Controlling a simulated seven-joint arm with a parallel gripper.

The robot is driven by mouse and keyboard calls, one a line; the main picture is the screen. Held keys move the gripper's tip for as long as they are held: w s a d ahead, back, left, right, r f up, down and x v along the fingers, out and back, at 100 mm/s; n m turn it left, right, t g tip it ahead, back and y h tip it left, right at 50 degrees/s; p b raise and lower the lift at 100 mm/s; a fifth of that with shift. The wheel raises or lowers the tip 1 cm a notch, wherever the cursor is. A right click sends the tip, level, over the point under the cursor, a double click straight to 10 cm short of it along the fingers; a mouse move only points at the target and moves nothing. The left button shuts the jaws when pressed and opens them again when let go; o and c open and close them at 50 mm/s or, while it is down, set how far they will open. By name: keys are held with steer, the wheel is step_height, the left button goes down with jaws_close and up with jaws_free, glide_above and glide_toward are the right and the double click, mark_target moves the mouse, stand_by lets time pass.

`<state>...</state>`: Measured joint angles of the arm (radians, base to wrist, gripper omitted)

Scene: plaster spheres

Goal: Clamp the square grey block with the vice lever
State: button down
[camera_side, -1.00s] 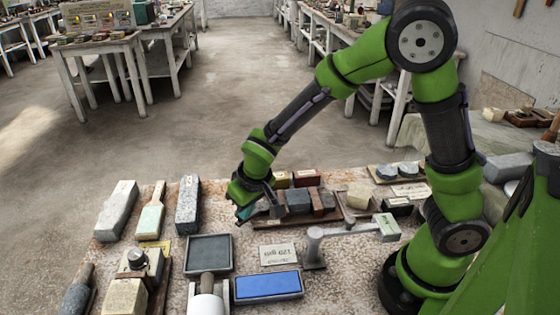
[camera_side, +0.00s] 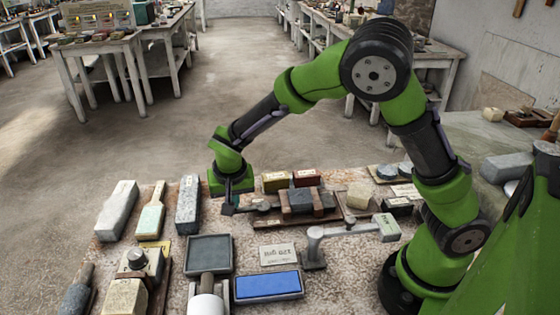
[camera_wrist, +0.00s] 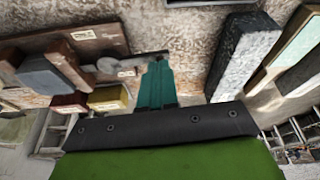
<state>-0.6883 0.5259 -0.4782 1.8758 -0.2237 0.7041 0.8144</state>
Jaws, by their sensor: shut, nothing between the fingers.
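The square grey block (camera_side: 300,201) sits on a dark wooden vice base (camera_side: 330,215), between brown wooden jaw pieces. In the wrist view the block (camera_wrist: 42,76) is at the left, beside a brown jaw bar (camera_wrist: 69,66). The grey vice lever (camera_side: 262,206) has a round hub left of the block, and its arm points toward my gripper. In the wrist view the lever (camera_wrist: 108,65) runs to my fingertips. My gripper (camera_side: 229,208) points down, shut and empty, at the lever's outer end. Its teal fingers (camera_wrist: 157,68) hide part of that end; contact is unclear.
A long grey stone (camera_side: 188,203) stands close left of my gripper. Yellow (camera_side: 275,182) and red (camera_side: 306,178) blocks lie behind the vice. In front are a dark tray (camera_side: 210,254), a blue stone (camera_side: 268,286) and a label card (camera_side: 278,255).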

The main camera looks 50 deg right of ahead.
steer(key=shift+s+f, duration=0.1)
steer(key=shift+s, duration=0.05)
stand_by(0.3)
steer(key=shift+s+a, duration=0.2)
steer(key=shift+s, duration=0.05)
steer(key=shift+s+a+r, duration=0.2)
steer(key=shift+s+a, duration=0.25)
steer(key=shift+s, duration=0.15)
steer(key=shift+s+a+r, duration=0.15)
steer(key=shift+s+a, duration=0.25)
steer(key=shift+s, duration=0.2)
steer(key=v, duration=1)
steer(key=shift+s, duration=0.2)
steer(key=shift+d, duration=0.15)
